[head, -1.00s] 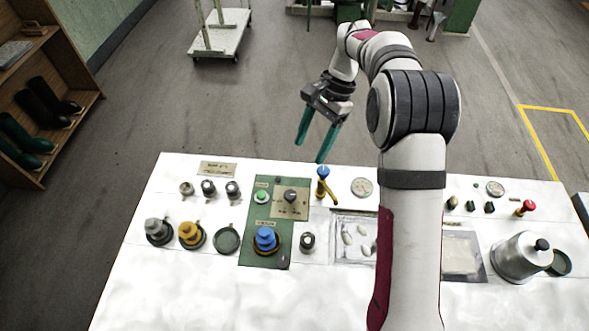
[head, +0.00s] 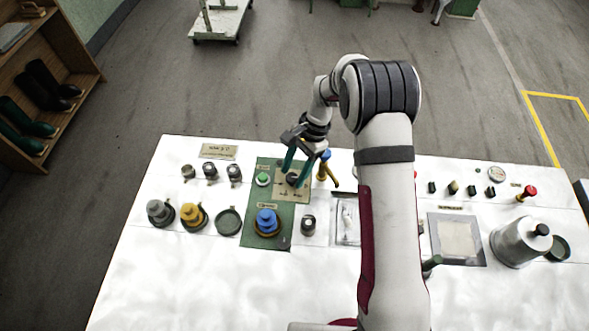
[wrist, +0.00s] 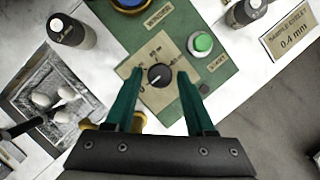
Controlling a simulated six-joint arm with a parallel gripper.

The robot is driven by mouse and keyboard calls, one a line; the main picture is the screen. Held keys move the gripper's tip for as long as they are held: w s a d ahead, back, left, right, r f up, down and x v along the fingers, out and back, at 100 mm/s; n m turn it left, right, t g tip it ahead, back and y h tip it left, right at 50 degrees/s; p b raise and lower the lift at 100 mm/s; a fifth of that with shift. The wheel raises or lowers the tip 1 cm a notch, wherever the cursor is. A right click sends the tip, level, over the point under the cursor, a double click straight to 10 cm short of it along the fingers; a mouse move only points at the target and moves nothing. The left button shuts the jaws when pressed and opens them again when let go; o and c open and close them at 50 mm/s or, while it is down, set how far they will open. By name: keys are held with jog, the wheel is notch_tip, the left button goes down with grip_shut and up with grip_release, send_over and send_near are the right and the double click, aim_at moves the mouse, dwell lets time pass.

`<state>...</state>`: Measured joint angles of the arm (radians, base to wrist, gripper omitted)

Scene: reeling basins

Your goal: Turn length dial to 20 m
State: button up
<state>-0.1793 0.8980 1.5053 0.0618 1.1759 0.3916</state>
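The length dial is a dark round knob (wrist: 159,75) with a pale pointer line, on a tan plate (wrist: 156,98) with markings around it; the numbers are too small to read surely. In the head view the dial (head: 292,179) sits on the green panel (head: 281,243), partly hidden by my gripper. My gripper (head: 298,175) points down over the dial. In the wrist view its two green fingers (wrist: 158,84) are spread, one on each side of the knob, with gaps showing. I cannot tell how far above the plate the tips are.
A green button (head: 262,179) lies left of the dial. A blue-topped knob (head: 266,220) stands in front. A yellow and blue upright tool (head: 324,167) stands close on the right.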

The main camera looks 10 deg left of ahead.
grip_shut()
jog(key=shift+m, duration=0.3)
jog(key=m+t, duration=0.1)
jog(key=m, duration=0.1)
jog(key=m+t+y, duration=0.1)
jog(key=m, duration=0.2)
jog(key=shift+s+d, duration=0.15)
jog(key=shift+s, duration=0.05)
jog(key=m+t, duration=0.1)
jog(key=m, duration=0.2)
jog(key=m+t, duration=0.1)
jog(key=m, duration=0.2)
jog(key=shift+s, duration=0.2)
dwell(0.4)
jog(key=shift+o, duration=1.5)
grip_release()
